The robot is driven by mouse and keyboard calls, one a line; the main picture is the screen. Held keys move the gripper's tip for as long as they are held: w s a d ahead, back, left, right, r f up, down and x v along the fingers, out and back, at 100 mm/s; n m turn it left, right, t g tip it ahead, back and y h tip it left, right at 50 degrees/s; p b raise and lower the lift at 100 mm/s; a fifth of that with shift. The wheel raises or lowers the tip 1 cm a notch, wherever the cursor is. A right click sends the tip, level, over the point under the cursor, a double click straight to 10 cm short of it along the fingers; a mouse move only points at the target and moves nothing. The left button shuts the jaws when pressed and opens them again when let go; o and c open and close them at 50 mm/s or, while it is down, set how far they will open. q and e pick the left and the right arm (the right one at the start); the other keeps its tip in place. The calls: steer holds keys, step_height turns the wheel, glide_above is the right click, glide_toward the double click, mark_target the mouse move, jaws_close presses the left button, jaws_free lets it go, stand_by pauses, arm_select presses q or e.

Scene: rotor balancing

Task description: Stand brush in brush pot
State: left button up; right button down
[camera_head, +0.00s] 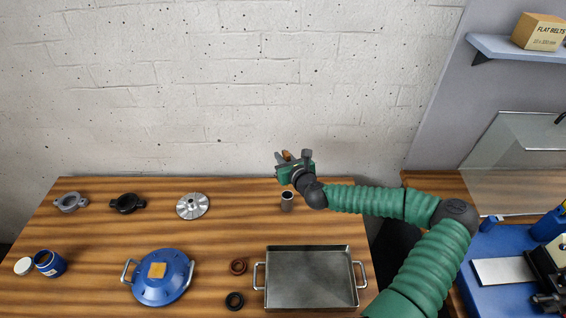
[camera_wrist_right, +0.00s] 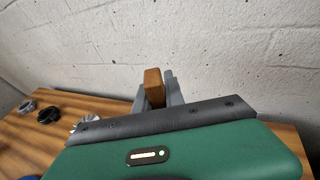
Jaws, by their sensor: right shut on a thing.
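My right gripper (camera_head: 281,157) is in front of the back wall, above the far edge of the table in the head view. It is shut on a brown wooden piece, which looks like the brush's handle (camera_wrist_right: 153,87); it sits between the grey fingers in the right wrist view. The rest of the brush is hidden. The brush pot (camera_head: 287,203), a small grey cylinder with a dark open top, stands upright on the table just below the gripper in the picture. I cannot tell whether any of the brush is inside it. My left gripper is not in view.
A metal tray (camera_head: 311,304) with side handles lies at the front right. The table's middle is clear.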

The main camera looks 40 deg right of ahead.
steer(key=f, duration=0.3)
steer(key=f+b, duration=0.1)
steer(key=f, duration=0.1)
steer(key=shift+w+d, duration=0.2)
steer(key=shift+d, duration=0.15)
steer(key=c, duration=1.4)
jaws_free()
steer(key=shift+d, duration=0.2)
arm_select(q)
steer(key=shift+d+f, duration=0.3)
arm_select(e)
steer(key=shift+a, duration=0.1)
steer(key=shift+a+r, duration=0.1)
